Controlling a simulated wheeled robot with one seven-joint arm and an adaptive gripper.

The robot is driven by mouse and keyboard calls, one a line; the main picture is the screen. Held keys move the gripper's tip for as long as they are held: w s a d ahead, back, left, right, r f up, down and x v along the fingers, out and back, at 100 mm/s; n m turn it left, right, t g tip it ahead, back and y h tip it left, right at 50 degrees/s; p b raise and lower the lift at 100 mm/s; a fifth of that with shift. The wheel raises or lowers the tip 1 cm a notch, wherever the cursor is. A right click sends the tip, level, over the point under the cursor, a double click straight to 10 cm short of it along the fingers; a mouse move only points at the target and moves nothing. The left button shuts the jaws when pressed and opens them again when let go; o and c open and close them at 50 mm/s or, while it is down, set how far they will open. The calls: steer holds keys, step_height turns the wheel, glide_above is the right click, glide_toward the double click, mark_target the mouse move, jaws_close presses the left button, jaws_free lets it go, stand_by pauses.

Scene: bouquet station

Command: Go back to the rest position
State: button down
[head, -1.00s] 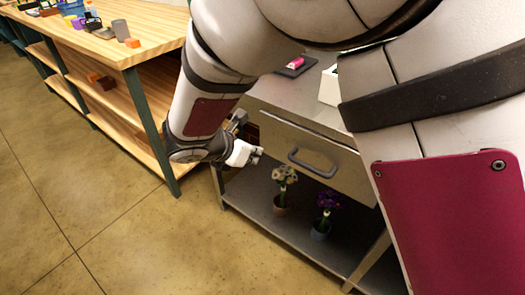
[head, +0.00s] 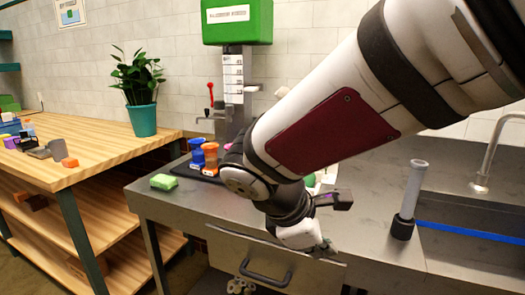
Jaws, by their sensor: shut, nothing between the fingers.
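My gripper (head: 327,249) is shut and empty. In the head view it hangs at the end of my bent arm, over the front edge of the steel counter (head: 165,204). It is beside the upper right part of the drawer front (head: 300,268) and apart from the drawer's grey handle (head: 262,277). Whether the fingertips touch the drawer or counter, I cannot tell. My arm hides part of the counter behind it.
A grey upright cylinder (head: 411,196) stands near the sink at right. A wooden table (head: 80,140) with a potted plant (head: 140,95) is at left.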

steer(key=s+d+r+m+g+y, duration=0.2)
steer(key=s+d+r+m+g, duration=0.1)
steer(key=s+d+m, duration=0.8)
steer(key=s+a+f+m+y, duration=0.2)
steer(key=s+m+y, duration=0.3)
steer(key=s, duration=0.7)
step_height(320, 180, up, 17)
steer(key=m+t+h+p, duration=0.1)
steer(key=t+p, duration=0.2)
steer(key=p, duration=1.2)
steer(key=shift+r, duration=0.2)
steer(key=shift+d, duration=0.1)
